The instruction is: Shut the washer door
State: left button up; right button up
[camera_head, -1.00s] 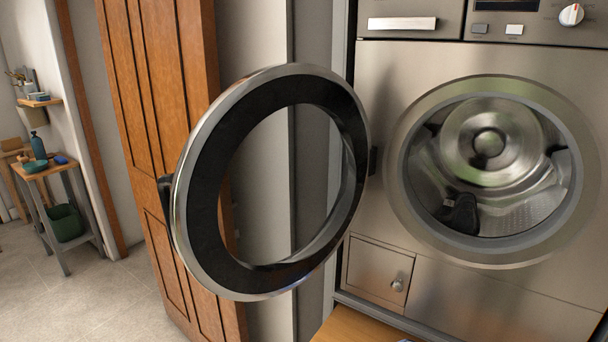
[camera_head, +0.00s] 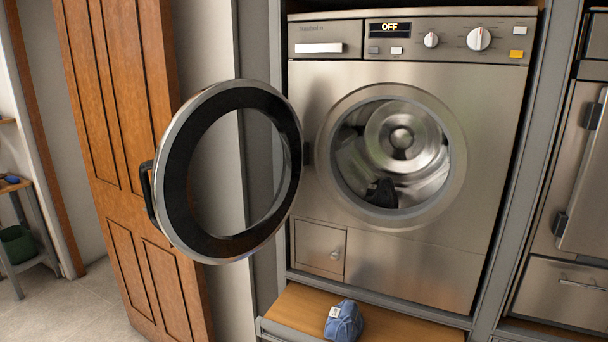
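The washer (camera_head: 460,110) is a steel front-loader in a grey frame. Its round door (camera_head: 183,190) stands wide open to the left, hinged at the left side of the drum opening. The door has a silver rim, a black inner ring and a clear middle. A black handle (camera_head: 147,192) sits on its far left edge. The drum (camera_head: 345,165) is open to view, with a dark item (camera_head: 382,193) low inside it. The display (camera_head: 390,27) reads OFF. Neither of my grippers shows in the head view.
A wooden bench top (camera_head: 295,308) below the washer holds a blue cloth bundle (camera_head: 343,321) with a white tag. A brown panelled wooden door (camera_head: 110,110) stands behind the washer door. A steel appliance (camera_head: 568,210) is at right.

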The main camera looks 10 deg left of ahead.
aim_at(168, 209)
jog(key=i+j+z, duration=0.1)
jog(key=z, duration=0.3)
jog(key=i+j+z, duration=0.1)
jog(key=j+z, duration=0.85)
jog(key=z, duration=0.15)
jog(key=j, duration=1.4)
jog(key=k+j, duration=0.1)
jog(key=j, duration=1.35)
